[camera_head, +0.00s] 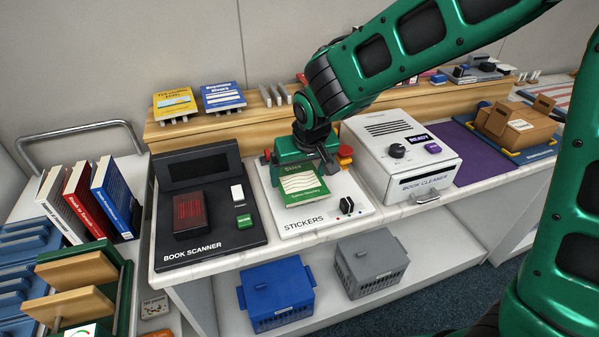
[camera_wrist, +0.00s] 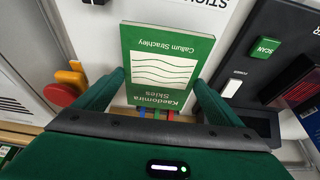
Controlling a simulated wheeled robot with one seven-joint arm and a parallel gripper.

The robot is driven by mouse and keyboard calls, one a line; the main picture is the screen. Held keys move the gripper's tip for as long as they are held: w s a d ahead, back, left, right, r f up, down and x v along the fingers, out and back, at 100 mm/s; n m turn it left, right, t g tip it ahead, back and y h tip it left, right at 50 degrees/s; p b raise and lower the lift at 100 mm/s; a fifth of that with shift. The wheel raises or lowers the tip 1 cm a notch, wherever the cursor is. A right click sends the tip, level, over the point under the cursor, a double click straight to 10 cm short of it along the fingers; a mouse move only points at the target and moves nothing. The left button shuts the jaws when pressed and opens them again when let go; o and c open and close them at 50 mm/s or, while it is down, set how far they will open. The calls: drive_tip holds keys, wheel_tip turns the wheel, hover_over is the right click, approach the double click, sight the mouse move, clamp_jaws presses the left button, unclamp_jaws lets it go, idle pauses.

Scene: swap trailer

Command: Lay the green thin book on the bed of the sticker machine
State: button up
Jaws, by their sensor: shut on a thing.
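The green thin book (camera_head: 304,188) has a white panel of wavy lines on its cover. It is at the white sticker machine (camera_head: 336,218), over its bed. My gripper (camera_head: 301,165) is above the machine and shut on the book. In the wrist view the two green fingers of my gripper (camera_wrist: 158,88) are on either side of the book (camera_wrist: 166,62), at its title end. I cannot tell whether the book touches the bed. Most of the bed is hidden under the book and gripper.
The black book scanner (camera_head: 207,205) stands left, the white book cleaner (camera_head: 400,150) right. A red button (camera_head: 345,151) is close beside my gripper; it also shows in the wrist view (camera_wrist: 60,94). A blue crate (camera_head: 277,293) and a grey crate (camera_head: 371,263) are on the lower shelf.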

drive_tip(key=o, duration=0.9)
drive_tip(key=v, duration=1.2)
drive_tip(key=shift+r, duration=0.1)
